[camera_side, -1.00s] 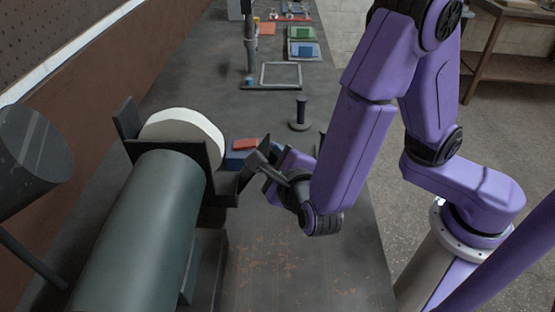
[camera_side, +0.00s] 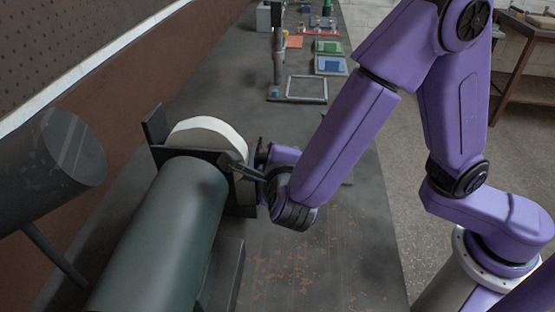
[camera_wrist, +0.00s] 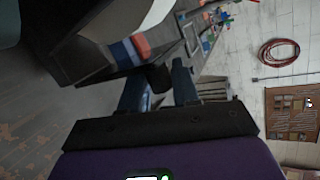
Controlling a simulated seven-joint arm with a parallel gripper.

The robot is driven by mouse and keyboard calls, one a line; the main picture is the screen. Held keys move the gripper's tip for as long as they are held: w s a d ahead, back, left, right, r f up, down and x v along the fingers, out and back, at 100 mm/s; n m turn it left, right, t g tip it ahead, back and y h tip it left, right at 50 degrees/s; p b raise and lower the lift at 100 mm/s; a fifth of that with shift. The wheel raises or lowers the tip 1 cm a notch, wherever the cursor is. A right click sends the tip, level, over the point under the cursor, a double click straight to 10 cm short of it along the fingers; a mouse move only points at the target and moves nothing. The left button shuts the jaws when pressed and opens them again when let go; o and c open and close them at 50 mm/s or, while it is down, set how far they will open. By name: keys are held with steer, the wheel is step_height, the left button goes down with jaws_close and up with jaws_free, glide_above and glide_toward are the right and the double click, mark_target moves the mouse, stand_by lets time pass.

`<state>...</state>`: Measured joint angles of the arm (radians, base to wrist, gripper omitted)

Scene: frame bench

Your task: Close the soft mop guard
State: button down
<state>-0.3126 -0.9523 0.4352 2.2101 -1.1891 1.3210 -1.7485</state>
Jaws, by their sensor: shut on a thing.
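The white soft mop wheel (camera_side: 208,130) stands at the far end of the green cylindrical machine body, inside dark guard plates. The soft mop guard (camera_side: 238,195) is a dark panel at the right side of the wheel, now nearly in line with the housing. My gripper (camera_side: 236,166) reaches it from the right, at its upper edge. In the wrist view, the two fingers (camera_wrist: 160,92) are shut on a small dark knob-like part of the guard (camera_wrist: 159,77). The white wheel rim shows behind the dark panel there. The exact contact is partly hidden.
The green machine body (camera_side: 165,235) fills the near left. A dark lamp-like cylinder (camera_side: 75,150) hangs at the left. A rectangular frame stand (camera_side: 305,89) and trays (camera_side: 331,66) lie farther back. Red and blue blocks (camera_wrist: 130,48) show beyond the guard in the wrist view. The near right bench is clear.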

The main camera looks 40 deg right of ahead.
steer(key=shift+w+a+r, duration=0.15)
steer(key=shift+r, duration=0.15)
steer(key=c, duration=1)
jaws_free()
steer(key=shift+o, duration=0.2)
steer(key=shift+a+f, duration=0.1)
steer(key=v, duration=1.7)
steer(key=shift+s, duration=0.25)
